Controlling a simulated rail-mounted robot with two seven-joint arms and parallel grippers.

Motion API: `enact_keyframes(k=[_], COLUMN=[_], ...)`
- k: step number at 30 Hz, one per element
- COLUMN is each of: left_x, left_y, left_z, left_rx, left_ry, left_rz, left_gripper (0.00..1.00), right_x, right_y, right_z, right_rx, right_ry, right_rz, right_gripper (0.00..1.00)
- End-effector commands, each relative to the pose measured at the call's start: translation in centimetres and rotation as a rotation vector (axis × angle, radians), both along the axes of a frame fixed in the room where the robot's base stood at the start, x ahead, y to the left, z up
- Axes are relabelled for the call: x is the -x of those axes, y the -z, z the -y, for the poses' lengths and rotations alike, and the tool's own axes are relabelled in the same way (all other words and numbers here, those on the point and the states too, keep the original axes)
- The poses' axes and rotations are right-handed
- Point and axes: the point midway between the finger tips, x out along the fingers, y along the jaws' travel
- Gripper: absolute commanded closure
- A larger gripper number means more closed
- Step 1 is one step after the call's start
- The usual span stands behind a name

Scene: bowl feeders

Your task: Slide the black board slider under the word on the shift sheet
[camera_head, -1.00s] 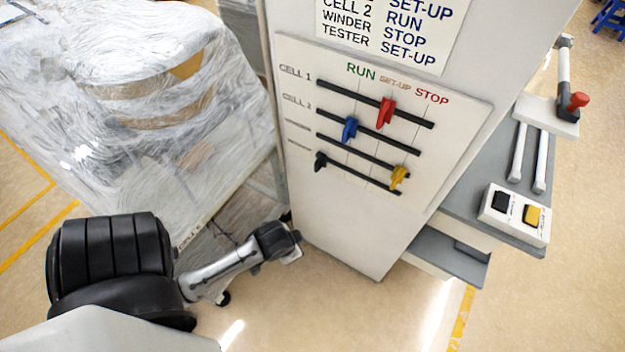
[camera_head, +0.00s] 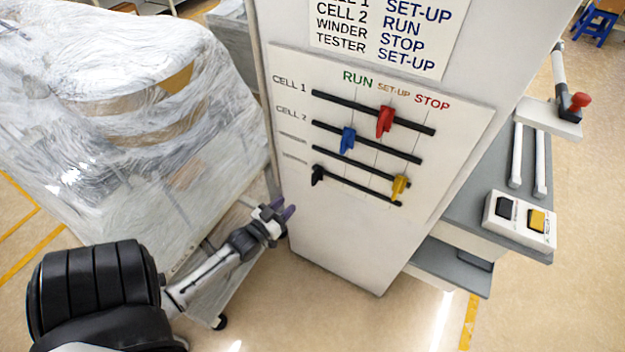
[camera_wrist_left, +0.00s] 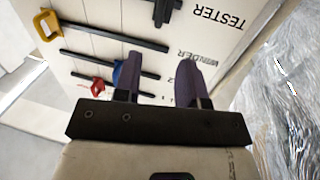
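The black slider (camera_head: 317,175) sits at the left end of the lowest slot on the white board (camera_head: 455,130). It also shows at the top of the upside-down left wrist view (camera_wrist_left: 163,10), beside the printed word TESTER. The shift sheet (camera_head: 385,35) above the board reads TESTER, SET-UP in its bottom row. The board's headings are RUN, SET-UP and STOP from left to right. My left gripper (camera_head: 287,212) is left of and below the black slider, apart from it. In the left wrist view its dark fingers (camera_wrist_left: 160,80) are spread and empty. My right gripper is not in view.
The red slider (camera_head: 385,121), blue slider (camera_head: 347,140) and yellow slider (camera_head: 400,187) sit in other places on the board. A plastic-wrapped load (camera_head: 130,120) stands left of the cabinet. A grey bench with a switch box (camera_head: 520,222) is on the right.

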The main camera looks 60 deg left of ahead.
Motion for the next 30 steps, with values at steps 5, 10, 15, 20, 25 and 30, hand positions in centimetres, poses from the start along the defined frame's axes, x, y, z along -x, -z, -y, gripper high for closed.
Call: enact_keyframes(k=[5, 10, 15, 20, 25, 30], left_x=[-2.1, -5.1, -8.1, -10.3, -11.8, -12.6], left_y=[-0.2, -0.2, -0.2, -0.1, -0.1, -0.1], left_z=[-0.7, -1.8, -2.8, -3.7, -4.2, -4.4], left_rx=[-0.001, -0.001, 0.000, 0.000, 0.001, 0.001], left_ry=[0.001, 0.001, 0.001, 0.001, 0.001, 0.002], left_rz=[0.010, 0.008, 0.007, 0.006, 0.004, 0.004], left_gripper=[0.62, 0.62, 0.62, 0.62, 0.62, 0.62], right_x=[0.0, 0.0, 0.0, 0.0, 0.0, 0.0], right_y=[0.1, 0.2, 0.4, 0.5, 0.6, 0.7], right_z=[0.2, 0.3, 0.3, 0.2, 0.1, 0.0], right_rx=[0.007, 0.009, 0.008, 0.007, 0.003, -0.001], right_ry=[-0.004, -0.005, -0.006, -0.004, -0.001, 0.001], right_rz=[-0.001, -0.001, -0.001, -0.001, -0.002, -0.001], right_gripper=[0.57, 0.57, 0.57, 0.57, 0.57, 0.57])
